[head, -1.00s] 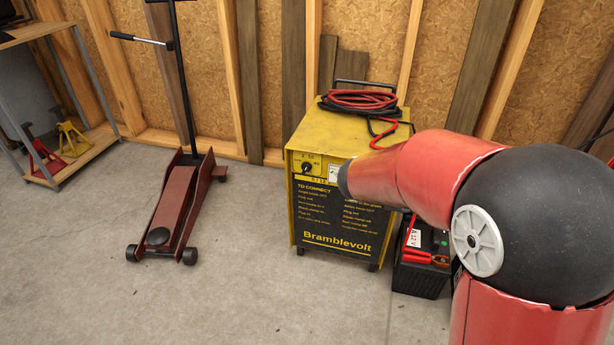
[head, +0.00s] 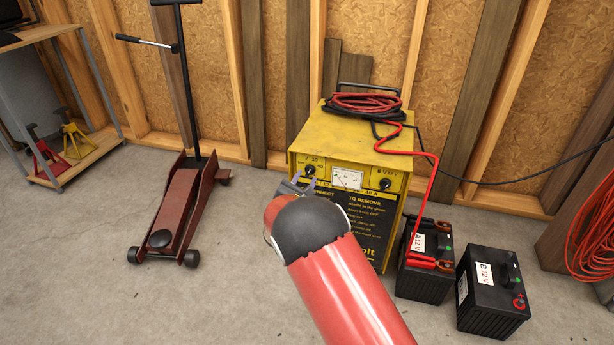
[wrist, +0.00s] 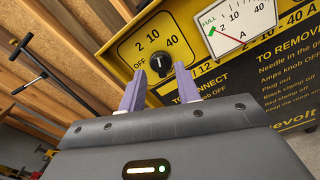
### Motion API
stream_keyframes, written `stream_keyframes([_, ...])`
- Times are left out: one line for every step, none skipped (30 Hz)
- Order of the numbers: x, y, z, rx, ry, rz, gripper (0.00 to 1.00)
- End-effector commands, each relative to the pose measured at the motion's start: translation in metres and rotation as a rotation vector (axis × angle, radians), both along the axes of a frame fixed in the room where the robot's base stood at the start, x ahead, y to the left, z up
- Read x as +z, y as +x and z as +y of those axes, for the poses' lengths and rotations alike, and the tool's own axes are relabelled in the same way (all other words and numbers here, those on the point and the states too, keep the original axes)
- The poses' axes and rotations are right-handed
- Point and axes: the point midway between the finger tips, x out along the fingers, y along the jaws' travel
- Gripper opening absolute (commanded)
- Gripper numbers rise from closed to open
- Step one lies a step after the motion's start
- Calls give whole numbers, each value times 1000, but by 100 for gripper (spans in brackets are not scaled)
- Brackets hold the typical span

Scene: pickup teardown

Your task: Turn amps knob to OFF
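The amps knob (head: 310,171) is a black round knob at the upper left of the yellow charger's (head: 335,135) front. In the wrist view the knob (wrist: 161,64) sits on a yellow panel marked OFF, 2, 10 and 40. A light mark on it seems to point up toward 10; the exact setting is hard to tell. My gripper (wrist: 160,74) is open, with its two purple fingers on either side of the knob's line and nothing held. The knob shows just beyond the fingertips; contact cannot be told. In the head view my gripper (head: 296,184) is just in front of the panel.
A meter (head: 347,178) and a volts knob (head: 387,184) are right of the amps knob. Red and black cables lie on the charger. Battery A (head: 424,278), with clamps, and battery B (head: 492,290) stand right. A red floor jack (head: 177,205) stands left, with clear floor between.

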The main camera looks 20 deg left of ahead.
Motion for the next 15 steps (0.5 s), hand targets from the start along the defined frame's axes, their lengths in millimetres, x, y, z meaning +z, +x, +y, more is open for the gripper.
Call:
stream_keyframes([0, 8, 0, -1, 1, -1, 33])
stream_keyframes([0, 11, 0, -1, 2, 0, 33])
stream_keyframes([0, 16, -1, -1, 2, -1, 33])
stream_keyframes([0, 18, -1, -1, 1, -1, 33])
stream_keyframes([0, 20, 0, -1, 1, -1, 33])
stream_keyframes([0, 22, 0, 0, 2, 0, 33])
stream_keyframes([0, 23, 0, 0, 1, 0, 33])
stream_keyframes([0, 24, 0, 0, 1, 1, 33])
stream_keyframes([0, 24, 0, 0, 1, 1, 33])
stream_keyframes([0, 25, 0, 0, 1, 1, 33])
stream_keyframes([0, 25, 0, 0, 1, 1, 33])
stream_keyframes([0, 25, 0, 0, 1, 1, 33])
stream_keyframes([0, 25, 0, -1, 1, 1, 33])
stream_keyframes([0, 25, 0, -1, 1, 1, 33])
stream_keyframes([0, 24, 0, -1, 1, 1, 33])
